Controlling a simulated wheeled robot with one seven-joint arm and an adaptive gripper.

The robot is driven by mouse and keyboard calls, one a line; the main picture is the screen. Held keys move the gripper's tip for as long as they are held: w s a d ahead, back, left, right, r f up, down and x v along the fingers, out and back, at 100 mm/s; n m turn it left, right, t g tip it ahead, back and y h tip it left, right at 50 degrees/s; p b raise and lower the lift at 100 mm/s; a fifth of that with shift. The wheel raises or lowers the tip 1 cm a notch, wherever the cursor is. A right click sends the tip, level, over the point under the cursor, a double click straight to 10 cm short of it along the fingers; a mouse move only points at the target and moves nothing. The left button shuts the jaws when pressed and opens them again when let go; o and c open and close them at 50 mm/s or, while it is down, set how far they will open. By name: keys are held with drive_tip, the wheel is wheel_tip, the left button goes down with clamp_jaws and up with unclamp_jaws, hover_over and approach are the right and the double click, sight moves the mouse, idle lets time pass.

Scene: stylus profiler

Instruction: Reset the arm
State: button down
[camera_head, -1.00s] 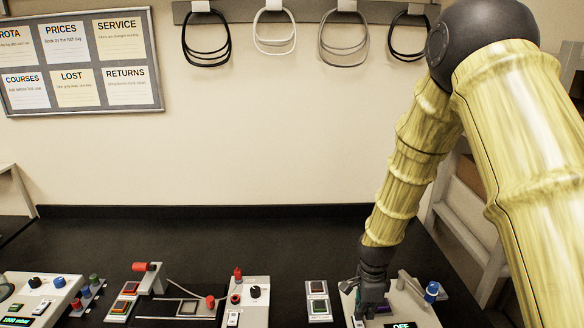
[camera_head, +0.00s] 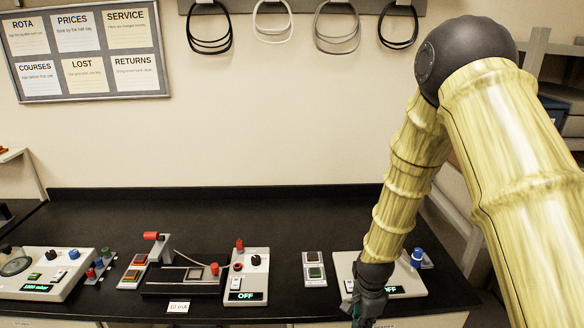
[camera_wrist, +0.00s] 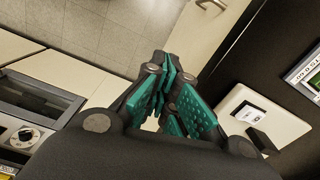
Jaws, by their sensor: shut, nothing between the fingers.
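My arm comes in from the right in the head view, with light wood-patterned links and dark joints. My gripper (camera_head: 368,308) is at the bench's front edge, in front of the right-hand control box (camera_head: 408,287), which has a blue knob and a lit "OFF" display. The arm hides part of that box. In the wrist view my gripper (camera_wrist: 172,95) shows teal finger pads drawn together with nothing between them. Below the fingers there are cabinet fronts and a tiled floor.
The black bench (camera_head: 270,205) carries a control box with a dial (camera_head: 45,275), a stage with a red-knobbed arm (camera_head: 185,280), a box with an "OFF" display (camera_head: 247,277) and a two-button panel (camera_head: 314,270). Cable loops (camera_head: 337,40) hang on the wall. The bench's back strip is clear.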

drive_tip(key=s+d+f+n+b, duration=0.1)
drive_tip(key=s+f+n+b, duration=0.5)
drive_tip(key=s+f, duration=0.95)
drive_tip(key=s+d+f+n+b, duration=0.1)
drive_tip(key=s+f+n, duration=0.3)
drive_tip(key=s, duration=0.5)
drive_tip(key=s+d+f+n+b, duration=0.1)
drive_tip(key=s+f+n+b, duration=0.2)
drive_tip(key=s+f+n, duration=0.2)
drive_tip(key=s+f, duration=0.3)
drive_tip(key=s, duration=0.1)
drive_tip(key=shift+d+f, duration=0.15)
drive_tip(key=shift+f, duration=0.1)
